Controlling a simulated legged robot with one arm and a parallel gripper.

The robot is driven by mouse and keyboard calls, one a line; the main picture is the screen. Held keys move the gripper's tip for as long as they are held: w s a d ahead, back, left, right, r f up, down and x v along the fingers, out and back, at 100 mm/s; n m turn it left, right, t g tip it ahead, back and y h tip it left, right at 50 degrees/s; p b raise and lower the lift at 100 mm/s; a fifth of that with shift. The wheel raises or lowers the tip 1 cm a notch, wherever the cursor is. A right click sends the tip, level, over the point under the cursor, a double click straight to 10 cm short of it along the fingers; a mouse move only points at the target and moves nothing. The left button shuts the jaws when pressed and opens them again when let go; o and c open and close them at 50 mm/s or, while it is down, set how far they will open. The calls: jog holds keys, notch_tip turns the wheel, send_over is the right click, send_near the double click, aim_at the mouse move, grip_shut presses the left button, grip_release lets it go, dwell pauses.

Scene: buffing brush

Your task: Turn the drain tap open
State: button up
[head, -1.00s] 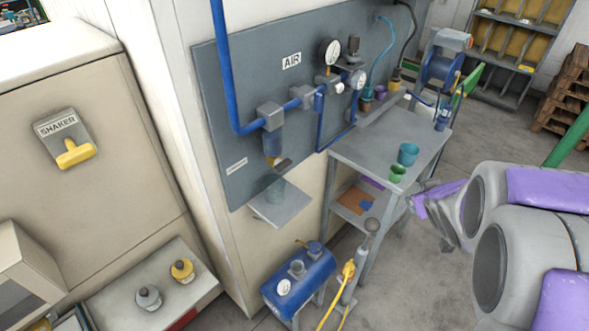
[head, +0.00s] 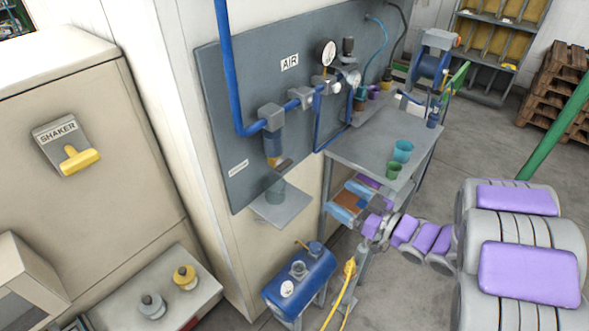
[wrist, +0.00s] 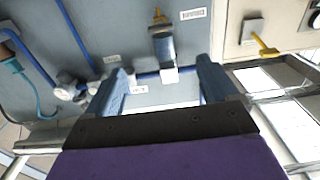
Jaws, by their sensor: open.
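The drain tap (head: 272,161) is the small yellow piece with a dark lever under the filter bowl (head: 273,143) on the grey AIR panel. In the wrist view, which is turned upside down, the yellow tap (wrist: 158,15) shows at the top end of the filter bowl (wrist: 162,45). My gripper (head: 346,200) is open and empty, below and to the right of the tap, in front of the workbench. Its two blue fingers also show in the wrist view (wrist: 162,68), apart from the tap, with the filter seen beyond the gap between them.
A small grey shelf with a cup (head: 275,190) sits under the tap. Blue pipes and gauges (head: 326,53) run along the panel. The workbench (head: 350,150) carries cups. A blue tank (head: 300,275) stands below. The shaker cabinet (head: 90,150) is at left.

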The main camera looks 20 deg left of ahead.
aim_at(288, 167)
jog(key=b+x, duration=0.3)
jog(key=x, duration=1.4)
jog(key=shift+w+a, duration=0.1)
jog(key=shift+a, duration=0.2)
jog(key=c, duration=1.1)
